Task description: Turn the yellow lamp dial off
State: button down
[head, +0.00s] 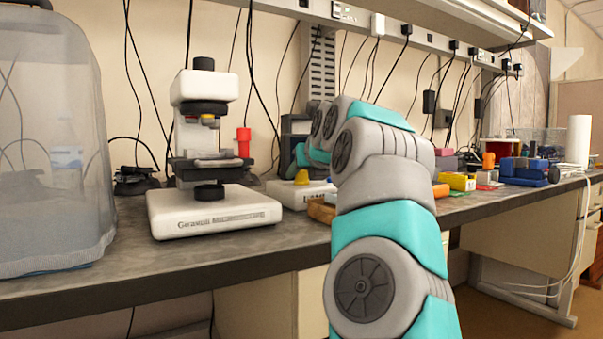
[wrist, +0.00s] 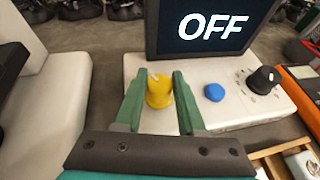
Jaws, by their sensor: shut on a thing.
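The yellow dial (wrist: 159,94) stands on a white lamp box (wrist: 208,122), with a pale pointer mark on its top. It also shows in the head view (head: 302,178), on the box lettered "LAM…", partly behind my arm. My gripper (wrist: 160,76) is shut on the yellow dial, with one green finger on each side of it. A dark screen (wrist: 212,30) behind the dial reads "OFF" in white letters. My arm hides most of the screen and the gripper in the head view.
A blue knob (wrist: 214,92) and a black knob (wrist: 264,80) sit right of the dial. A white microscope (head: 205,150) stands close on the left, beside a covered grey case (head: 50,140). Coloured boxes (head: 458,181) lie further right along the bench.

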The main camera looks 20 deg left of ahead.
jog(key=shift+w+d+f+n+g+y, duration=0.1)
jog(key=shift+n+g+y, duration=0.4)
jog(key=shift+n+y, duration=0.1)
jog(key=shift+n, duration=0.3)
jog(key=shift+g+y+p, duration=0.3)
jog(key=shift+g+y, duration=0.1)
jog(key=shift+n, duration=0.4)
jog(key=c, duration=0.5)
grip_release()
jog(key=b+v, duration=0.1)
jog(key=v, duration=0.6)
jog(key=shift+d+b, duration=0.3)
jog(key=shift+b, duration=0.1)
